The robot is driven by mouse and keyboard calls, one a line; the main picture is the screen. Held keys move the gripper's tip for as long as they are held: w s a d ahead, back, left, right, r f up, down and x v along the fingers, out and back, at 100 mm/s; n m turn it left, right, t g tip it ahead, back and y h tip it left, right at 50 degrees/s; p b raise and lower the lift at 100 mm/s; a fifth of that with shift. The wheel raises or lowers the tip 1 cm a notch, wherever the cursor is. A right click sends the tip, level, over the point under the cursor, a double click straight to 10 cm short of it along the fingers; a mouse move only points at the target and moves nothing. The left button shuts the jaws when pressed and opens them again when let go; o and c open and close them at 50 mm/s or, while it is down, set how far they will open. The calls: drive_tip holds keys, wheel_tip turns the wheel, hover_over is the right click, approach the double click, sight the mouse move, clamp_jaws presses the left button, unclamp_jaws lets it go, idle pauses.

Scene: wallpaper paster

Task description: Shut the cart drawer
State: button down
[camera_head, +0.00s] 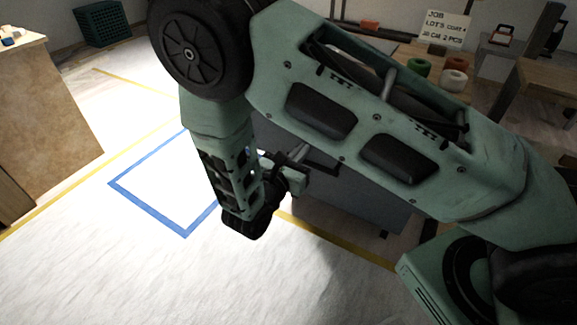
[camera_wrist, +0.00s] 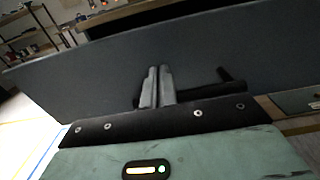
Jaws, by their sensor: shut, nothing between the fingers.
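The cart (camera_head: 350,200) is a grey-blue box behind my arm in the head view; my arm hides much of it. In the wrist view a wide dark grey panel (camera_wrist: 100,75), which looks like the drawer front, spans the picture. A black bar handle (camera_wrist: 215,90) sticks out from it, just right of my fingers. My gripper (camera_wrist: 157,82) is shut and empty, its fingers pointing at the panel beside the handle. I cannot tell whether the fingertips touch it. In the head view my gripper (camera_head: 299,153) is by the cart's front. How far the drawer stands out is hidden.
A wooden cabinet (camera_head: 60,110) stands at the left and a dark green crate (camera_head: 101,24) at the back. A bench at the back right holds tape rolls (camera_head: 454,80) and a sign (camera_head: 446,28). The floor with a blue taped square (camera_head: 150,208) is clear.

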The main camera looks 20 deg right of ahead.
drive_tip(key=shift+x, duration=1.1)
drive_tip(key=p+x, duration=0.2)
drive_tip(key=x, duration=2.5)
drive_tip(key=shift+d, duration=0.15)
drive_tip(key=shift+w+d+r, duration=0.1)
drive_tip(key=shift+w+d, duration=0.1)
drive_tip(key=shift+d, duration=0.1)
drive_tip(key=shift+s+a, duration=0.2)
drive_tip(key=shift+a, duration=0.3)
drive_tip(key=p+v, duration=0.1)
drive_tip(key=v, duration=1.6)
drive_tip(key=shift+s, duration=0.1)
